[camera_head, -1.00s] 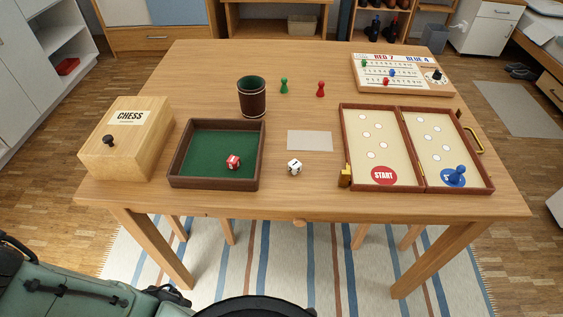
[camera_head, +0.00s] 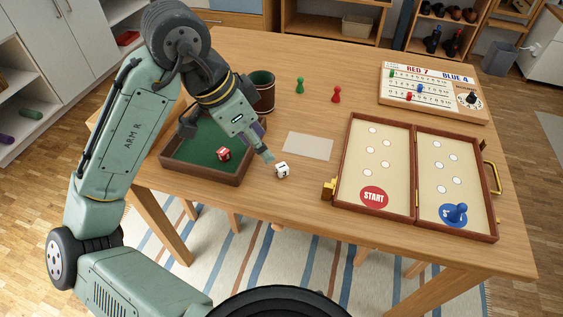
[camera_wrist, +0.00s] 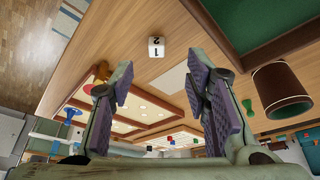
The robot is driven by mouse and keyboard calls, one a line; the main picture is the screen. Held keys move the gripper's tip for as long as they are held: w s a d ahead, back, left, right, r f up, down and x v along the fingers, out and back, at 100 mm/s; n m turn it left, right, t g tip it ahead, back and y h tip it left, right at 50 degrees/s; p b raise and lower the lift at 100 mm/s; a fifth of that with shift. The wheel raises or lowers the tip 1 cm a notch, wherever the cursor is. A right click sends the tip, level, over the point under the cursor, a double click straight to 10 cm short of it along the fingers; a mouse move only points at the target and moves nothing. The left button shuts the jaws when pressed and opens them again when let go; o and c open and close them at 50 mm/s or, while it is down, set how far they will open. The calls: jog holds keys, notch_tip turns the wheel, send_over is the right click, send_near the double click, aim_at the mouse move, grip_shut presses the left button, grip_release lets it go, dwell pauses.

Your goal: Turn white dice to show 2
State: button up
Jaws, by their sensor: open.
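The white dice (camera_head: 282,170) sits on the bare tabletop, just in front of a grey card. In the wrist view the dice (camera_wrist: 156,47) shows a 2 and a 1 upside down. The 1 seems to be on the top face and the 2 on a side face. My gripper (camera_head: 262,152) is just up and left of the dice in the head view, apart from it. Its two purple-padded fingers (camera_wrist: 162,88) are spread with nothing between them. The lower finger parts are partly hidden by my arm in the head view.
A green-lined tray (camera_head: 170,165) with a red dice (camera_head: 223,154) stands left. A dark cup (camera_head: 263,92), green pawn (camera_head: 300,86) and red pawn (camera_head: 336,94) stand behind. An open game board (camera_head: 345,155) lies right. The grey card (camera_head: 308,146) lies flat.

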aim_at(279, 167)
jog(key=x, duration=0.3)
jog(key=shift+d+f, duration=0.1)
jog(key=shift+f, duration=0.05)
jog(key=shift+x, duration=2.75)
jog(key=shift+s+d, duration=0.1)
jog(key=shift+s, duration=0.05)
jog(key=shift+c, duration=0.3)
jog(key=c, duration=0.9)
jog(key=shift+o, duration=0.2)
jog(key=shift+r, duration=0.25)
